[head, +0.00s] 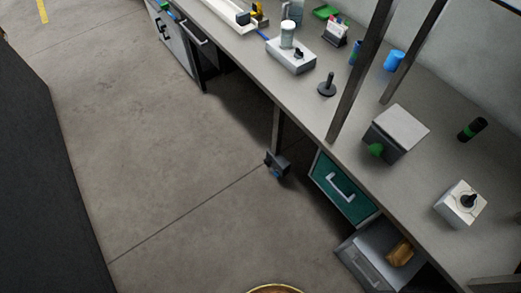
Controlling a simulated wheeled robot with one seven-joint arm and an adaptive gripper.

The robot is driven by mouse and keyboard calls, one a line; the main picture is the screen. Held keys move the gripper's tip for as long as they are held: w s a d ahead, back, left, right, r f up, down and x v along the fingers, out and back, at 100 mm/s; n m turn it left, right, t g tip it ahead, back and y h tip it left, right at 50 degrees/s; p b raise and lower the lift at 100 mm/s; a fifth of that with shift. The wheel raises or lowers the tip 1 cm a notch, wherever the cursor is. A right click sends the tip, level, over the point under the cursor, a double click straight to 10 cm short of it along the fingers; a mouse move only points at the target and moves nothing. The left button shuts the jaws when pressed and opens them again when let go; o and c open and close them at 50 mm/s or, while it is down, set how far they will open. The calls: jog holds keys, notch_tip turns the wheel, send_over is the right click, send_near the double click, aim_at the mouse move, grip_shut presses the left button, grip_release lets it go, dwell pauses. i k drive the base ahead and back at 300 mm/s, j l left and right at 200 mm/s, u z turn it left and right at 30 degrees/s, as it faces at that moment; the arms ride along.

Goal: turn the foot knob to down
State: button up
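No knob in the head view is marked clearly as the foot knob. A white box with a black knob (468,200) on top sits at the right of the workbench. A grey box (398,132) with a green knob (376,150) on its near side stands at the bench's front edge. Farther back, a grey box (291,55) carries a white cylinder and a small dark knob (298,54). A small dark device with a blue part (277,165) is low down beside the bench leg. The knobs' settings are too small to read. My gripper is not in view.
The workbench (300,95) runs diagonally, with dark uprights (360,70) rising from it. Below are a green drawer (340,188) and an open grey drawer (365,262). The floor at left is clear.

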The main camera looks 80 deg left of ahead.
aim_at(268, 163)
jog(key=u, duration=2.45)
jog(key=i+j+z, duration=0.15)
jog(key=j+z, duration=0.3)
jog(key=i+j+z, duration=0.15)
jog(key=j+z, duration=0.3)
jog(key=i+j+z, duration=0.15)
jog(key=j, duration=1.35)
jog(key=j+z, duration=0.15)
jog(key=j, duration=1.35)
